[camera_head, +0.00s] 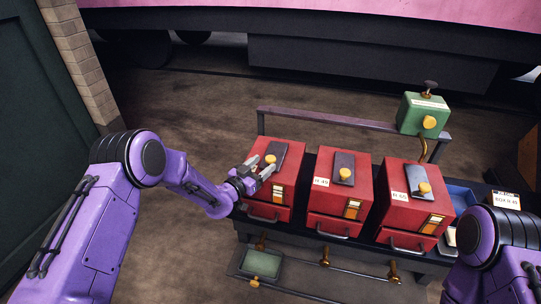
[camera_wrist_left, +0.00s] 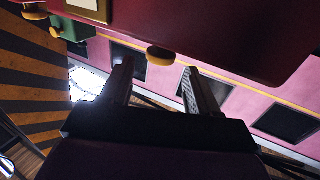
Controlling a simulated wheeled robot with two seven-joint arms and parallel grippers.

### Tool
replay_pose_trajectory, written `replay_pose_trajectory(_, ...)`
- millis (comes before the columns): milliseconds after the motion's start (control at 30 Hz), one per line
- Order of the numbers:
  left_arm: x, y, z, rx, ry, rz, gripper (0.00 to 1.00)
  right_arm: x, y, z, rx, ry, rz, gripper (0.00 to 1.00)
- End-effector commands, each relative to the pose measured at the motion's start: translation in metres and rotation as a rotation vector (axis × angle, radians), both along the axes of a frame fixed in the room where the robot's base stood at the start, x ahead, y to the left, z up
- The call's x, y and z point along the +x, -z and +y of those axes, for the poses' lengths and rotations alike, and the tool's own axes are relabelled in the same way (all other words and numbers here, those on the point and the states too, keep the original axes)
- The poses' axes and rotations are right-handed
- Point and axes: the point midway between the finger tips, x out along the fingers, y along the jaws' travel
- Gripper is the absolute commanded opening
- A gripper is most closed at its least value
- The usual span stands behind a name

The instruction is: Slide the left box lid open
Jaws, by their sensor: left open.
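The left red box (camera_head: 285,170) stands at the left end of a row of three on a dark bench. Its dark lid (camera_head: 279,150) lies on the sloped top and carries a yellow knob (camera_head: 270,158). My left gripper (camera_head: 261,166) is open, its fingertips close to the knob at the box's left side. In the left wrist view a yellow knob (camera_wrist_left: 160,55) appears just beyond and between the open fingertips (camera_wrist_left: 158,72); I cannot tell whether they touch it. My right arm enters at lower right, but its gripper is out of view.
The middle red box (camera_head: 334,195) and right red box (camera_head: 405,205) have similar lids and knobs. A rail (camera_head: 350,124) runs behind them, with a green box (camera_head: 422,114) at its right end. A blue tray (camera_head: 460,194) lies at right. Floor at left is clear.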

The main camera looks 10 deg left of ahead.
Motion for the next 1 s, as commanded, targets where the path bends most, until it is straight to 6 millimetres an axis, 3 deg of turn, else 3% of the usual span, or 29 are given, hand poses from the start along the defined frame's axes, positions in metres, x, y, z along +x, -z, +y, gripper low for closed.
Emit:
replay_pose_trajectory(100, 0.022, -0.002, -0.011, -0.001, 0.000, 0.000, 0.60, 0.000, -0.008, 0.000, 0.000, 0.000, 0.000, 0.43)
replay_pose_trajectory(267, 0.041, 0.000, -0.019, 0.000, -0.001, 0.001, 0.60, 0.000, -0.010, 0.000, 0.000, 0.000, 0.000, 0.43)
replay_pose_trajectory(600, 0.047, 0.001, -0.021, -0.002, -0.001, 0.003, 0.60, 0.000, -0.010, 0.000, 0.000, 0.000, 0.000, 0.43)
replay_pose_trajectory(800, 0.047, 0.001, -0.021, -0.002, -0.001, 0.003, 0.00, 0.000, -0.010, 0.000, 0.000, 0.000, 0.000, 0.43)
replay_pose_trajectory(1000, 0.041, 0.000, -0.035, -0.001, 0.019, 0.002, 0.00, 0.000, -0.009, 0.000, 0.000, 0.000, 0.000, 0.43)
